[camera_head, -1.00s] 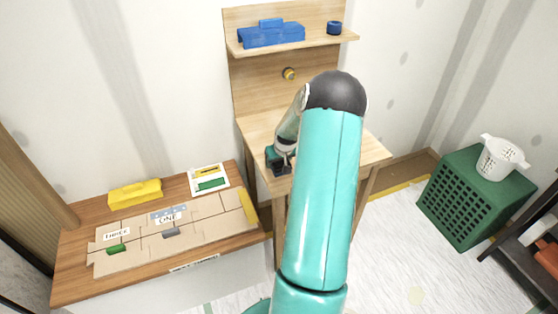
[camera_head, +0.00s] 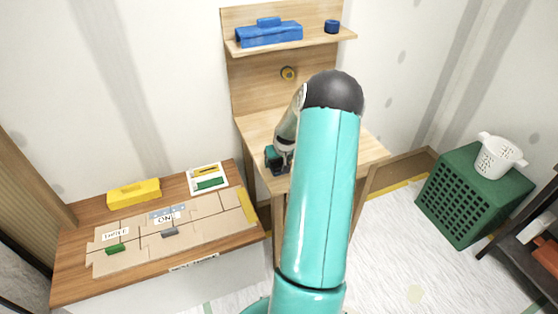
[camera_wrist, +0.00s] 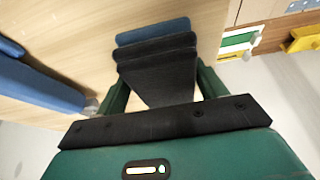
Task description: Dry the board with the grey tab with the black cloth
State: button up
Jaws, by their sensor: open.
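The board with the grey tab (camera_head: 192,240) lies among other tan boards on the low wooden table at left. Its grey tab (camera_head: 170,232) is near a label reading ONE. My gripper (camera_head: 276,159) is low over the light wooden desk, partly hidden by my arm. In the wrist view my gripper (camera_wrist: 160,82) is open, its green fingers on either side of a black cloth (camera_wrist: 158,66). The cloth appears as dark layers, with a blue edge (camera_wrist: 152,31) beyond them. I cannot tell whether the fingers touch it.
A green tab (camera_head: 115,249) and a yellow strip (camera_head: 246,205) mark other boards. A yellow block (camera_head: 133,192) and a white tray (camera_head: 207,179) stand behind them. The shelf (camera_head: 290,44) holds blue items. A green crate (camera_head: 470,200) stands right. The floor between is clear.

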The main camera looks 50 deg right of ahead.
jog(key=shift+w+a+f, duration=0.3)
jog(key=shift+a+f, duration=0.05)
jog(key=shift+a, duration=0.25)
jog(key=shift+r, duration=0.2)
jog(key=s+d+v, duration=0.1)
jog(key=v, duration=1.3)
jog(key=w+a+r+n, duration=0.2)
jog(key=a+r, duration=0.4)
jog(key=a, duration=0.6)
jog(key=w+a+r+n, duration=0.1)
jog(key=w+a+r, duration=0.1)
jog(key=a+r, duration=0.7)
jog(key=s+a+r+n+t+y, duration=0.1)
jog(key=s+a, duration=0.5)
jog(key=a, duration=0.6)
jog(key=s+a+r+n+y, duration=0.1)
jog(key=s+a+r+n, duration=0.1)
jog(key=s+a, duration=0.5)
jog(key=a+r, duration=0.1)
jog(key=a, duration=0.5)
jog(key=shift+t+y, duration=0.3)
jog(key=shift+t, duration=0.1)
jog(key=shift+d, duration=0.15)
